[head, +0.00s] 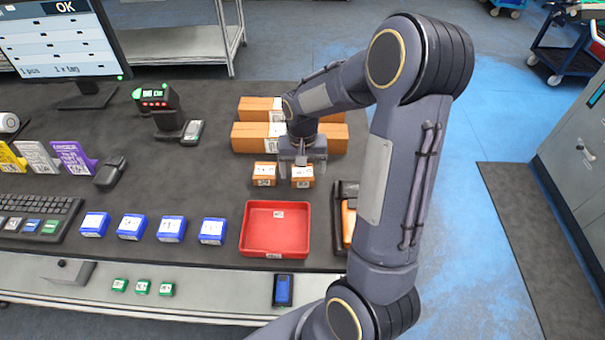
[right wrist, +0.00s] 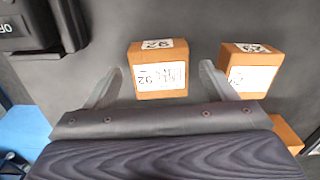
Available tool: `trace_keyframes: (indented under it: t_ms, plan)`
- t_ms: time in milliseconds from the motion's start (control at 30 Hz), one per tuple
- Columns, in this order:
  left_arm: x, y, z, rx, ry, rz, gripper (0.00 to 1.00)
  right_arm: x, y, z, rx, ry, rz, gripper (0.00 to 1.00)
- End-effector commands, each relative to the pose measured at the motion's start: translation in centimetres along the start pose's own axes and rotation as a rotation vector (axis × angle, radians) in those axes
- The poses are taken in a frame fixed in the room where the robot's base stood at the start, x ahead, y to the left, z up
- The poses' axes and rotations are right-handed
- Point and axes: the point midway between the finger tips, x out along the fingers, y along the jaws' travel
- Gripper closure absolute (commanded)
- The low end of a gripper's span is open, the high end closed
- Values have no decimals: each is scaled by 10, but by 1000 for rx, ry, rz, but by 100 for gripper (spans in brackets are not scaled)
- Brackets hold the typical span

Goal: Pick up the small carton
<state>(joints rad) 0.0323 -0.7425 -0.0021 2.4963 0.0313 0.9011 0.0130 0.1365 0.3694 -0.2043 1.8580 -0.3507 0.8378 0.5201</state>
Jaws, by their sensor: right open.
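Two small orange-brown cartons with white labels stand side by side on the dark table. The right one (head: 302,176) is below my right gripper (head: 302,168), and the left one (head: 264,174) is just beside it. In the right wrist view, my right gripper (right wrist: 160,72) is open, with one small carton (right wrist: 160,78) between its fingers and gaps on both sides. The other small carton (right wrist: 252,76) lies outside the right-hand finger, close to it. My left gripper is out of view.
Larger long cartons (head: 258,138) lie behind the gripper. A red tray (head: 244,230) is in front of the small cartons, with blue boxes (head: 171,229) to its left. A black holder (head: 338,246) stands right of the tray, partly hidden by my arm.

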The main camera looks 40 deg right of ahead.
Motion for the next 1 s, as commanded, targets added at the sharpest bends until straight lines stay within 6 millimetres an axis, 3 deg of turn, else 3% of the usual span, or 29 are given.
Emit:
trace_keyframes:
  t_ms: [200, 600, 1000]
  plan:
    - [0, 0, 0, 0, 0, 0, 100, 0, 0, 0, 0, 0, 0, 24]
    - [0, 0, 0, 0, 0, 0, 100, 0, 0, 0, 0, 1, 0, 74]
    - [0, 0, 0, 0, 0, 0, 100, -9, 0, 0, 0, 2, -1, 74]
